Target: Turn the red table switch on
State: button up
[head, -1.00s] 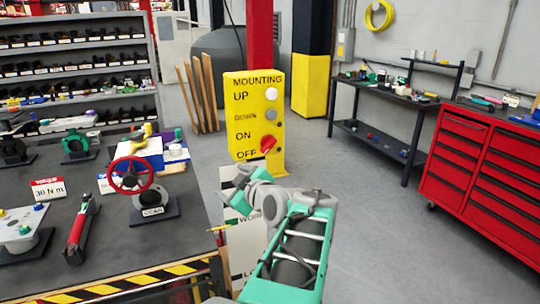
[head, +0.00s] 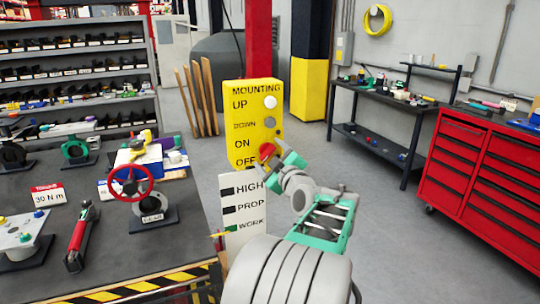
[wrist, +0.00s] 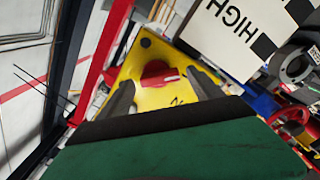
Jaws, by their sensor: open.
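The red rotary switch (head: 266,151) sits on the yellow panel (head: 244,95), beside the ON and OFF labels. My gripper (head: 281,158) is at the panel's lower right, close to the switch, and hides part of it. In the wrist view the red switch (wrist: 158,74) shows a white mark on its right side and lies between the two dark fingers of my open gripper (wrist: 160,80). The fingers appear apart from the switch; I cannot tell the exact gap in depth.
A grey table (head: 110,245) with a red handwheel valve (head: 130,182) is on the left. A red cabinet (head: 480,160) stands on the right, with open floor between.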

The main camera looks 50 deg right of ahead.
jog(key=shift+c, duration=0.5)
jog(key=c, duration=1.3)
